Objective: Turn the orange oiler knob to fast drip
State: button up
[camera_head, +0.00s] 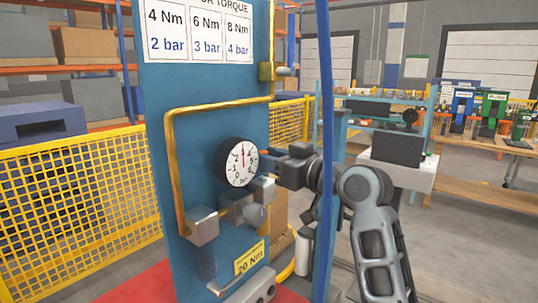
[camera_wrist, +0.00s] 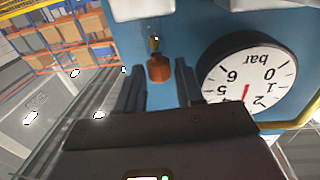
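The orange oiler knob (camera_wrist: 159,70) shows in the wrist view, below a small brass-coloured stem (camera_wrist: 154,44) in the picture. My gripper (camera_wrist: 158,82) is open there, with one dark finger on each side of the knob. Gaps show between the knob and both fingers, so I see no grip on it. In the head view my gripper (camera_head: 276,163) is just right of the pressure gauge (camera_head: 241,162), and the knob is hidden. The gauge (camera_wrist: 247,75) appears upside down in the wrist view, close beside the right finger.
A blue panel (camera_head: 168,96) carries a yellow pipe (camera_head: 170,150), grey blocks (camera_head: 202,226) and a torque chart (camera_head: 198,30). A blue post (camera_head: 326,130) stands close to my arm. A yellow mesh fence (camera_head: 80,205) stands at left. Workbenches are behind at right.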

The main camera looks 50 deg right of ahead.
jog(key=shift+w, duration=0.1)
grip_shut()
jog(key=shift+d+f+n+y+b, duration=0.1)
jog(key=shift+d+n+y+b, duration=0.1)
jog(key=shift+n+y+b, duration=0.35)
jog(key=shift+d+f+n+y+b, duration=0.15)
jog(key=shift+n+y+b, duration=0.1)
jog(key=shift+y+b, duration=0.45)
jog(key=shift+r+n+y+b, duration=0.2)
jog(key=shift+n+y+b, duration=0.45)
jog(key=shift+y, duration=0.6)
grip_release()
